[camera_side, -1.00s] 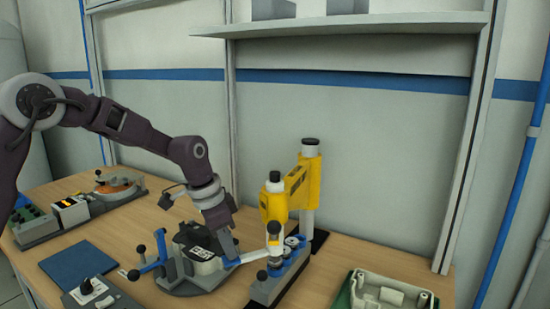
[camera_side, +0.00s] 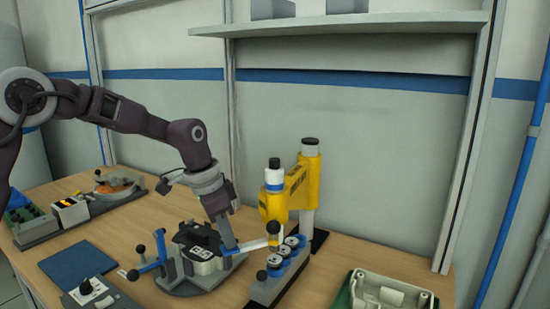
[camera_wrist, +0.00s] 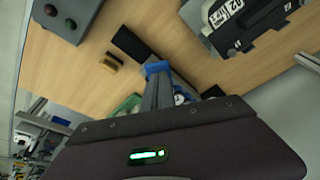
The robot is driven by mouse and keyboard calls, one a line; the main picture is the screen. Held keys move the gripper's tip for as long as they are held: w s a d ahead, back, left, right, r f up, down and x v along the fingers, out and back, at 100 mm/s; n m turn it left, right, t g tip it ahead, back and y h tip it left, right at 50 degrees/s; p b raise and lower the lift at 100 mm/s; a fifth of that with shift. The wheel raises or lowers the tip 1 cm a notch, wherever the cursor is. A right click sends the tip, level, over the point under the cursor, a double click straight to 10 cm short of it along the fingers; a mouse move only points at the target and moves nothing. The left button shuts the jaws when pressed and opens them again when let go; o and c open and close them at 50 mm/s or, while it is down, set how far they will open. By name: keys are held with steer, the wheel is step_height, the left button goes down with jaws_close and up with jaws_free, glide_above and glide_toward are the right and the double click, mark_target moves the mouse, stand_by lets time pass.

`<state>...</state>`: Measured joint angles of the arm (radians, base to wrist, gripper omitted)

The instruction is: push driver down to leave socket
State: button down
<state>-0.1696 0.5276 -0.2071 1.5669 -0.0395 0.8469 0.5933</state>
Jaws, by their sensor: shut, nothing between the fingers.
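The yellow driver stand (camera_side: 275,205) rises over a grey block (camera_side: 270,288) that carries a row of blue-ringed sockets (camera_side: 280,262). The driver's black cap (camera_side: 274,163) stands high, with a white and blue section showing under it. A white bar (camera_side: 256,244) reaches left from the driver's lower end toward my gripper (camera_side: 232,247). My gripper is shut and points down at the bar's left end; I cannot tell whether they touch. In the wrist view my shut fingers (camera_wrist: 157,75) end at a blue part, with nothing visible held between them.
A grey fixture with a labelled white box (camera_side: 197,253) stands close to the left of my gripper. A tray with a pale casing (camera_side: 390,293) is at the front right.

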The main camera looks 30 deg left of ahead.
steer(key=shift+r, duration=3.15)
steer(key=s+r+n+t+y, duration=0.1)
steer(key=s+r+n, duration=0.15)
steer(key=s, duration=0.65)
steer(key=s+r+n+t+y, duration=0.1)
steer(key=s+r, duration=0.3)
steer(key=s, duration=0.6)
steer(key=s+a+f+n, duration=0.1)
steer(key=s+f, duration=0.1)
steer(key=s, duration=0.4)
steer(key=s+f+n+t, duration=0.1)
steer(key=s+f+n, duration=0.1)
steer(key=s, duration=0.5)
steer(key=shift+a+f, duration=0.35)
steer(key=shift+f, duration=0.05)
